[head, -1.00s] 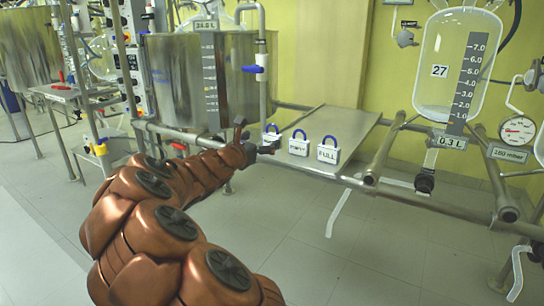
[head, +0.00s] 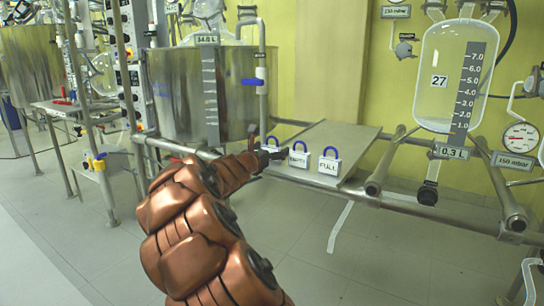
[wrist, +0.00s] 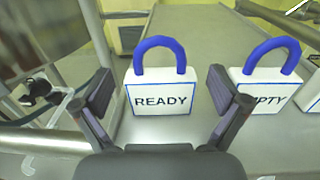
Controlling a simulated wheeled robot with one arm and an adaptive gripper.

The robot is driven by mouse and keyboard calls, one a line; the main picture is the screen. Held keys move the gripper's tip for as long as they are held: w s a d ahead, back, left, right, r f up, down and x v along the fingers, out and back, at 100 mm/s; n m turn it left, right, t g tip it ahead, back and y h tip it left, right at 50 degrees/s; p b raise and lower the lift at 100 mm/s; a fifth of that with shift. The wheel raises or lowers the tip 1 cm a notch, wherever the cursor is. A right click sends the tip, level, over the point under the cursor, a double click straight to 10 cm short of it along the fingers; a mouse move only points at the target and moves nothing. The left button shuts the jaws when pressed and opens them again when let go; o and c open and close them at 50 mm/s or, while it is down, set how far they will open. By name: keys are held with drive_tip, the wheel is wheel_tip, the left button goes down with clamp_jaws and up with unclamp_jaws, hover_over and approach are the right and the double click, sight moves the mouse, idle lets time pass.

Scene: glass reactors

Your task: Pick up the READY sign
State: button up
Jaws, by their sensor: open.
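The READY sign (wrist: 161,97) is a white block with a blue border and a blue arched handle. In the wrist view it stands upright on the metal shelf, with its lettering facing me. My gripper (wrist: 163,100) is open, with one finger to each side of the sign. I cannot tell how far the fingers reach along its sides, and nothing shows as gripped. In the head view the sign (head: 271,146) is partly hidden behind the end of my arm, at the shelf's left end.
The EMPTY sign (head: 299,158) stands just right of the READY sign, close to my right finger in the wrist view. The FULL sign (head: 329,163) is farther right. The metal shelf (head: 335,138) is clear behind them. A steel vessel (head: 175,95) stands to the left.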

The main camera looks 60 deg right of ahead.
drive_tip(key=shift+d, duration=0.15)
drive_tip(key=c, duration=1.2)
